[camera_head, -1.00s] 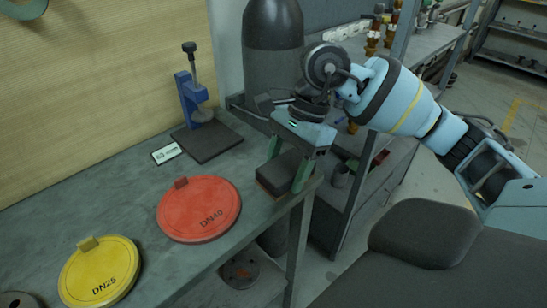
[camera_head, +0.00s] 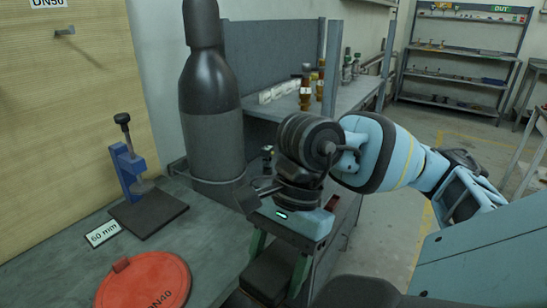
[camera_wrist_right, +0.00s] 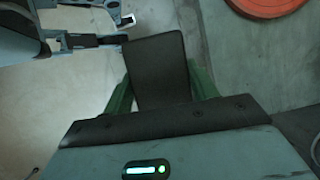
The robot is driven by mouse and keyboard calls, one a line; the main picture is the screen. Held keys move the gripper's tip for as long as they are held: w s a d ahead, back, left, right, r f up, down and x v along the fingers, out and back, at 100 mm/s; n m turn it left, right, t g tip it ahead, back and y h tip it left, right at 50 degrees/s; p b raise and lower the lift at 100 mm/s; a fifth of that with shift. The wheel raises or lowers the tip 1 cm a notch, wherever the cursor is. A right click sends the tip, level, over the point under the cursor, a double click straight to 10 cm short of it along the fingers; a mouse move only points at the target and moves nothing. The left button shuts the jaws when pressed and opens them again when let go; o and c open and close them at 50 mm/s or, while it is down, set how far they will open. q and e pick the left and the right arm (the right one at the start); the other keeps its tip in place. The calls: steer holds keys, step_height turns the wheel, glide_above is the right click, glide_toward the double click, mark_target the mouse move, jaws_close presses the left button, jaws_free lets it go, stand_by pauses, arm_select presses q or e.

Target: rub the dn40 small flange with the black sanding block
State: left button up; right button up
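The black sanding block (camera_head: 268,275) is held between the green fingers of my right gripper (camera_head: 277,270), near the right front corner of the bench. In the right wrist view the dark block (camera_wrist_right: 158,72) fills the gap between the fingers. Whether its underside touches the bench I cannot tell. A round red disc marked DN40 (camera_head: 145,284) lies on the bench to the left of the gripper, cut by the lower edge of the picture. Part of it shows in the wrist view (camera_wrist_right: 268,4). I cannot make out a separate small flange. My left gripper is not in view in the head camera.
A blue clamp stand (camera_head: 127,165) on a dark plate (camera_head: 150,212) and a 60 mm label (camera_head: 103,232) are behind the disc. A tall dark cylinder (camera_head: 212,110) stands behind the gripper. Shelves (camera_head: 460,55) are at the far right. Bench surface between disc and gripper is clear.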

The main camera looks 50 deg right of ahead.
steer(key=c, duration=0.3)
steer(key=w+a+n+g+h, duration=0.1)
steer(key=w+a+n, duration=0.1)
steer(key=n, duration=0.4)
steer(key=w+a+f+n+g+h, duration=0.1)
steer(key=w+n+g+h, duration=0.1)
steer(key=n, duration=0.4)
steer(key=w+a+f+n+g+h, duration=0.1)
steer(key=w+a+n, duration=0.1)
steer(key=n, duration=0.3)
steer(key=shift+w+a+n+h, duration=0.3)
steer(key=shift+w+a+n, duration=0.1)
steer(key=shift+w, duration=0.2)
steer(key=shift+g, duration=0.3)
